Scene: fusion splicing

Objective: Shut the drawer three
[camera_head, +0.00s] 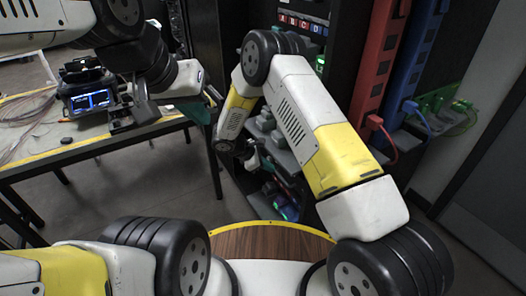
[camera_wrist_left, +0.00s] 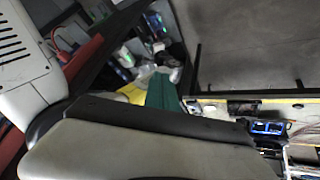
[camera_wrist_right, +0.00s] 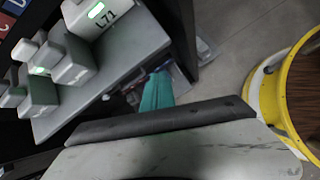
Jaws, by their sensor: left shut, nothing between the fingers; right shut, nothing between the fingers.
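The dark rack (camera_head: 345,65) stands at the centre right in the head view. A grey shelf (camera_wrist_right: 105,92) on it carries several pale blocks. Below the shelf, a compartment (camera_head: 284,205) holds blue, red and green items. No drawer number is readable, and I cannot tell which part is drawer three or how far it stands out. My right gripper (camera_wrist_right: 157,92), with teal fingers, is shut and empty beside the shelf edge; my arm partly hides it in the head view. My left gripper (camera_head: 205,107) is shut and empty, between the table and the rack.
A yellow-edged table (camera_head: 95,142) at left carries a black device with a blue screen (camera_head: 90,99) and loose cables. Red (camera_head: 378,60) and blue (camera_head: 415,60) upright strips with plugged cables stand at right. Grey floor is open between table and rack.

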